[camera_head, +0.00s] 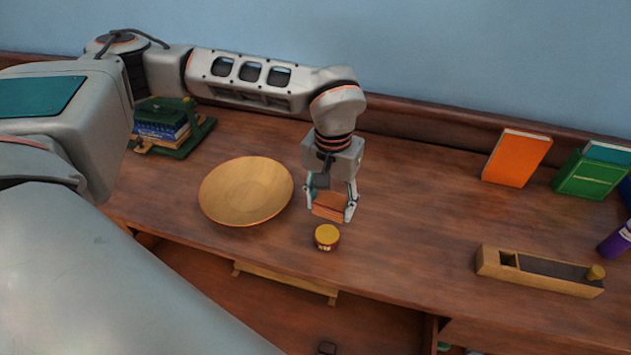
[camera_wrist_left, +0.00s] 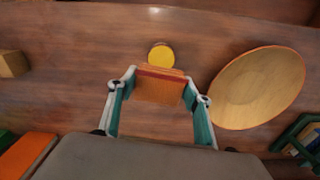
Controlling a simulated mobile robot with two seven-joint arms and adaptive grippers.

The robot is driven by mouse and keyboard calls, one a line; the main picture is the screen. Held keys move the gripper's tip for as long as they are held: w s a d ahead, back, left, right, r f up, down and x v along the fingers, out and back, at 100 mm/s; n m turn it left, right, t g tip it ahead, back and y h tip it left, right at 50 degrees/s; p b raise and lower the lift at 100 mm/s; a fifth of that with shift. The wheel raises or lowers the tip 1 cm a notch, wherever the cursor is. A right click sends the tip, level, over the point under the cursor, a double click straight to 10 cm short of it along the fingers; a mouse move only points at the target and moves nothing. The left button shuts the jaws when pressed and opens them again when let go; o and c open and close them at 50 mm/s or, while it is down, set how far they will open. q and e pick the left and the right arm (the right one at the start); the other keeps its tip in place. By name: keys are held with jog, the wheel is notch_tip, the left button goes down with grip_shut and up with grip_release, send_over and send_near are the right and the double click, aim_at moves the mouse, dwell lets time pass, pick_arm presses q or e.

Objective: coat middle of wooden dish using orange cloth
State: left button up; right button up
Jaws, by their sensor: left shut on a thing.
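The wooden dish (camera_head: 245,190) is a wide, shallow, pale round bowl on the desk, left of my left gripper. It also shows at the right of the left wrist view (camera_wrist_left: 258,88). My left gripper (camera_head: 331,207) points down and is shut on the orange cloth (camera_head: 328,206), a folded, block-like piece between its fingertips. The cloth shows between the fingers in the left wrist view (camera_wrist_left: 160,88). The gripper is to the right of the dish and apart from it. I cannot tell whether the cloth touches the desk. My right gripper is not in view.
A small jar with a yellow lid (camera_head: 327,237) stands just in front of the cloth, near the desk's front edge. A wooden plane-like block (camera_head: 538,272), an orange book (camera_head: 516,158) and a purple bottle (camera_head: 616,241) are at right. Books in a green holder (camera_head: 170,127) stand back left.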

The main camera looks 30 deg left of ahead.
aim_at(327, 218)
pick_arm(q)
jog(key=shift+s+r+n+p, duration=0.3)
jog(key=shift+s+r+p, duration=0.1)
jog(key=shift+p, duration=0.25)
jog(key=shift+s+f+p, duration=0.1)
jog(key=shift+s+p, duration=0.05)
jog(key=shift+p, duration=0.35)
jog(key=shift+s+f+n+p, duration=0.1)
jog(key=shift+f+n+p, duration=0.05)
jog(key=shift+n+p, duration=0.2)
jog(key=shift+d+f, duration=0.1)
jog(key=shift+f, duration=0.1)
jog(key=shift+f+b, duration=0.55)
jog(key=shift+f, duration=0.25)
notch_tip(327, 218, down, 3)
jog(key=shift+f+b, duration=0.2)
jog(key=shift+b, duration=1)
jog(key=shift+f+b, duration=0.35)
jog(key=shift+f, duration=0.1)
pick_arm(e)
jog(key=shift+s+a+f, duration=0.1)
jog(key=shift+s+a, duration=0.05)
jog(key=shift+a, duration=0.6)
